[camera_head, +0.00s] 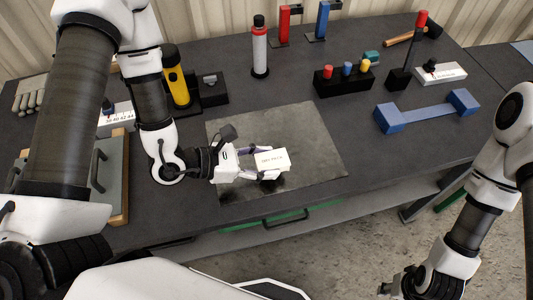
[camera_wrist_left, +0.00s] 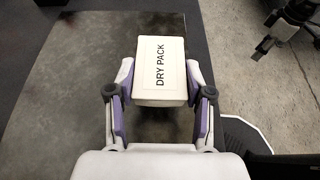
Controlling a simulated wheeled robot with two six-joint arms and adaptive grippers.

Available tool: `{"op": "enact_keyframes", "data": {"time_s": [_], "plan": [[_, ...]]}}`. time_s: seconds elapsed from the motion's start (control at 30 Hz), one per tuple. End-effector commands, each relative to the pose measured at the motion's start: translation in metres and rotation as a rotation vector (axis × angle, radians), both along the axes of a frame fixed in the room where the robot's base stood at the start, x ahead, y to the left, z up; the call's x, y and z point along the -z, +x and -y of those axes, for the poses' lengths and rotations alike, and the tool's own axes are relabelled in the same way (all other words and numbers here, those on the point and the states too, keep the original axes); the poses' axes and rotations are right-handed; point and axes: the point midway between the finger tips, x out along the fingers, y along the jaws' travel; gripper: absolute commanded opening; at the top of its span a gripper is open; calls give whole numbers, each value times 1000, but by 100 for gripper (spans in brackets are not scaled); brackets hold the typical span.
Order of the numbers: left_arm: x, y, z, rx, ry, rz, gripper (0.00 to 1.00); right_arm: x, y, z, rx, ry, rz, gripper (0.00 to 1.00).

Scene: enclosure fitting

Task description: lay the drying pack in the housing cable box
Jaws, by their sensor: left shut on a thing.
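The drying pack (camera_head: 273,160) is a small white box. In the left wrist view its top face reads "DRY PACK" (camera_wrist_left: 161,70). My left gripper (camera_head: 264,163) is shut on it, with one finger on each side of the pack. The pack is over the grey mat (camera_head: 320,140); I cannot tell its height above it. My right gripper (camera_head: 403,283) is low at the bottom right, off the table's front side, partly cut off and dark. I cannot make out for certain which thing is the housing cable box.
A wood-edged grey panel with a black handle (camera_head: 98,170) is at the left, partly behind my left arm. A yellow torch (camera_head: 177,82), a grey-and-red cylinder (camera_head: 260,50), a black block with coloured knobs (camera_head: 343,80) and a blue bracket (camera_head: 427,112) stand around the mat.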

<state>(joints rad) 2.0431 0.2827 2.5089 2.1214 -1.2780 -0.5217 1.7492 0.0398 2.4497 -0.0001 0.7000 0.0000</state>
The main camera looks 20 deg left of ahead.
Motion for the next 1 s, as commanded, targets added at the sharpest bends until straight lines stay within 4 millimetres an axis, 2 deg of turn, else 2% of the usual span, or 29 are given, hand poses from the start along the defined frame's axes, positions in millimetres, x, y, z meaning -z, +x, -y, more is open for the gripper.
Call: {"op": "enact_keyframes", "data": {"time_s": [0.03, 0.13, 0.4, 0.63, 0.7, 0.8, 1.0], "plan": [[13, 9, -3, -3, -1, 11, 16, 28, 0, 0, 0, 0, 0, 40], [13, 37, -12, -1, -1, 13, 16, 48, 0, 0, 0, 0, 0, 40], [16, 51, -13, 10, -9, 5, 16, 118, 0, 0, 0, 0, 0, 40], [14, 56, -18, 0, 0, 5, 16, 165, 0, 0, 0, 0, 0, 40], [3, 67, -22, -2, 0, 1, 16, 150, -1, 0, 0, 0, -1, 40], [6, 79, -25, -1, 1, -1, 16, 146, 0, 0, 0, 0, 2, 40], [38, 81, -26, 0, 1, -6, 16, 150, 0, 0, 0, 0, 1, 40]]}}
